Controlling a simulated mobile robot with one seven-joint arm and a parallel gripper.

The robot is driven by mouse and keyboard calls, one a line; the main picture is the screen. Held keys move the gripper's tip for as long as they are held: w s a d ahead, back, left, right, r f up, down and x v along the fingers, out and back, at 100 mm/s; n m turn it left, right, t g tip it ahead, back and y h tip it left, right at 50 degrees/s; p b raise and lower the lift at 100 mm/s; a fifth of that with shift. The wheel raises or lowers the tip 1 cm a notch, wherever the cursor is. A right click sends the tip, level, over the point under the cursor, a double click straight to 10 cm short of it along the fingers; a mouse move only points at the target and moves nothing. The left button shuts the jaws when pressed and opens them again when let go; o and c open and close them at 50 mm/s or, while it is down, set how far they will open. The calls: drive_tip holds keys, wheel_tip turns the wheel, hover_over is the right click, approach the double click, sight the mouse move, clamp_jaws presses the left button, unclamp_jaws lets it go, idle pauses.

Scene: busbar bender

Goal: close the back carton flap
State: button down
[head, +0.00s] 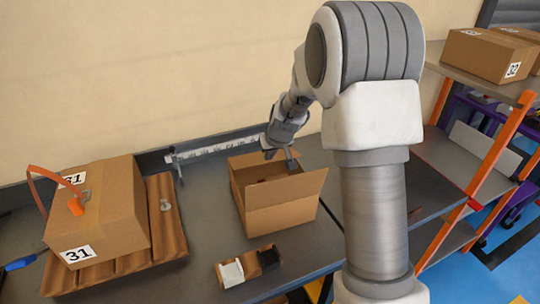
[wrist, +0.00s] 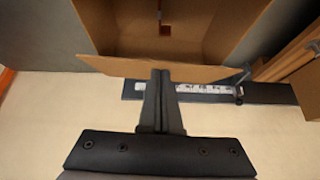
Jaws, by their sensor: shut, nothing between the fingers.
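An open brown carton (head: 283,217) stands on the grey bench in the middle of the head view, its front flap raised and leaning outward. In the wrist view I look into the carton (wrist: 120,28). Its back flap (wrist: 205,73) is a tan strip along the wall-side edge, unfolded, with the carton's inside uncovered. My gripper (head: 290,163) is at the carton's back edge. In the wrist view my gripper (wrist: 160,73) is shut and empty, its fingertips overlapping the back flap. I cannot tell whether they touch it. A small reddish thing lies inside, mostly hidden.
A metal ruler rail (head: 215,147) runs behind the carton. A closed carton marked 31 (head: 115,215) sits on a wooden board (head: 165,225) at left. A small tray (head: 247,260) with white and black blocks lies in front. A shelf (head: 475,65) with cartons stands right.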

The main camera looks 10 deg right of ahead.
drive_tip(key=shift+w+r, duration=0.35)
drive_tip(key=shift+w, duration=0.15)
